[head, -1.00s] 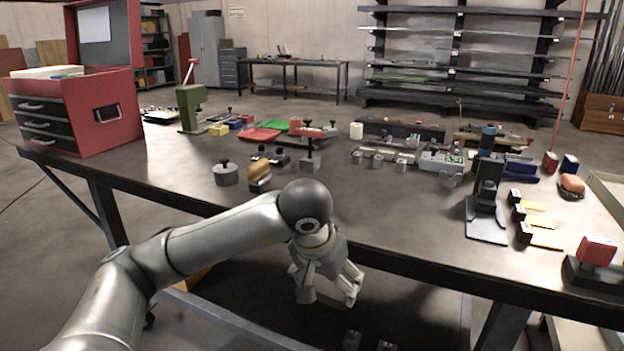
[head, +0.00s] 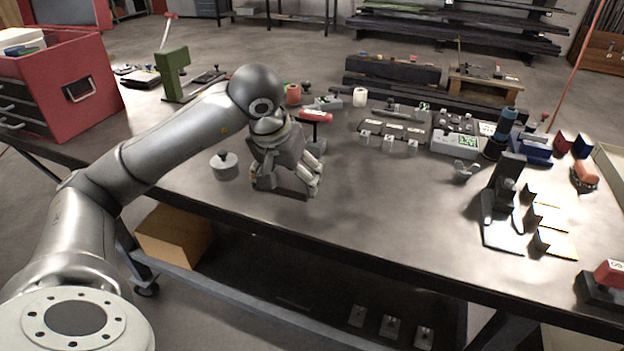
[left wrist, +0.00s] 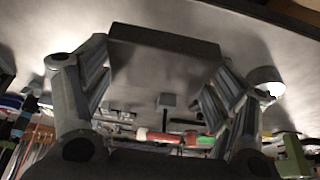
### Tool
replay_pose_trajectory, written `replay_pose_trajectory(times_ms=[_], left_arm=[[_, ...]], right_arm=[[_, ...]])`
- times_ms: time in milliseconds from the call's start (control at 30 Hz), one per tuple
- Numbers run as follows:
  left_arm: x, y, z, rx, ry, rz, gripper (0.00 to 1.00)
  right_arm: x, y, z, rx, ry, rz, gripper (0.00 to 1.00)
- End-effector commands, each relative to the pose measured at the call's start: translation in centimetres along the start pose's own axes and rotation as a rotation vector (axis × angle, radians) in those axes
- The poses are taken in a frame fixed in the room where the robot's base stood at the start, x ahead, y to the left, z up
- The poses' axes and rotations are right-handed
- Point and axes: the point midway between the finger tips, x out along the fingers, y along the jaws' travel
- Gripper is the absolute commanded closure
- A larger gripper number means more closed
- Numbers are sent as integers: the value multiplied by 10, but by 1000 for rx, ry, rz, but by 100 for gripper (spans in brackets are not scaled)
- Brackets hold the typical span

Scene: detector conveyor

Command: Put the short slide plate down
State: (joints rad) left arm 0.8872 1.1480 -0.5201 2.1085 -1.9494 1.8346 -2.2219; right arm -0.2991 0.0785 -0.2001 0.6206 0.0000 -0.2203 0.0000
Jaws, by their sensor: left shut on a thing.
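My left gripper (head: 287,188) hangs over the front part of the dark workbench (head: 385,205). It is shut on a dark flat bar, which looks like the short slide plate (head: 290,192), held crosswise between the fingertips. In the left wrist view the short slide plate (left wrist: 165,43) spans between the fingers of the left gripper (left wrist: 162,60), with the grey bench top behind it. I cannot tell whether the plate touches the bench. My right gripper is not in view.
A round grey weight (head: 224,166) stands left of the gripper. A red-topped stand (head: 315,116) is just behind it. A red tool chest (head: 62,85) is at the left, and a black stand (head: 503,200) with yellow-marked brackets is at the right. The bench's front middle is clear.

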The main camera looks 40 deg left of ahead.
Motion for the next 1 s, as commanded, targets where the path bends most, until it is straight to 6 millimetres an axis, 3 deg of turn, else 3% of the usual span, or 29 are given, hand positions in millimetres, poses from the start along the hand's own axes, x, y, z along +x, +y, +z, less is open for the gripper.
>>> replay_pose_trajectory(times_ms=[500, 733, 1000], left_arm=[[68, 9, -69, -1, 1, 3, 75], [115, 12, -82, -1, 0, 4, 75], [134, 12, -88, 1, 6, 4, 75]], right_arm=[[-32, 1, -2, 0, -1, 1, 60], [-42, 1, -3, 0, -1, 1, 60], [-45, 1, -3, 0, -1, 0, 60]])
